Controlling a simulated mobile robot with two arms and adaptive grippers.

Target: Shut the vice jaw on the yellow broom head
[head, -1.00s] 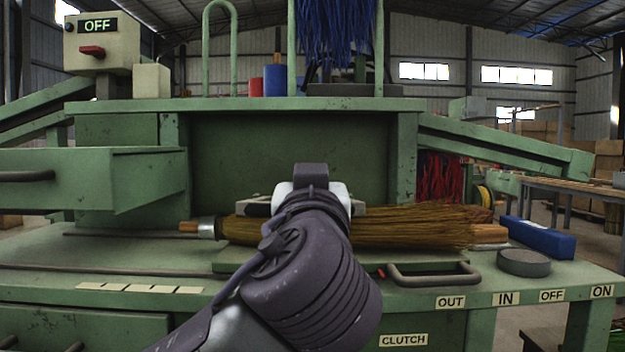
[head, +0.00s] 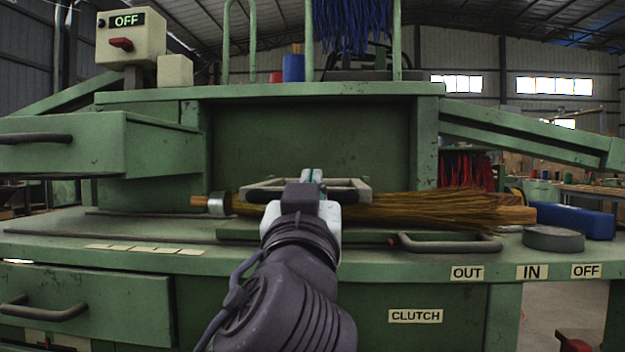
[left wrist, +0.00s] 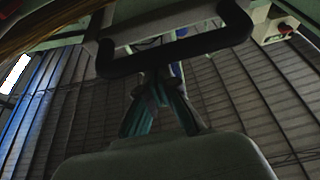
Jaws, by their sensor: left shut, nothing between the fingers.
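The yellow broom head (head: 430,208) lies lengthwise on the green bench, its bristles fanning to the right, with a metal collar (head: 217,204) at its left end. The vice jaw (head: 350,187), a pale plate with a dark bar handle, stands in front of the bristles' left part. My left gripper (head: 312,176) is at the jaw's middle, shut and empty, its teal fingertips showing above the handle. My wrist hides part of the jaw and broom. The left wrist view shows the dark handle (left wrist: 180,52) close by the fingertips (left wrist: 160,80); contact is unclear. My right gripper is not in view.
A blue block (head: 575,220) and a round grey disc (head: 553,238) sit right of the broom. A fixed bar handle (head: 447,243) lies in front of the broom. A green drawer (head: 70,145) juts out at left. The bench's left front is clear.

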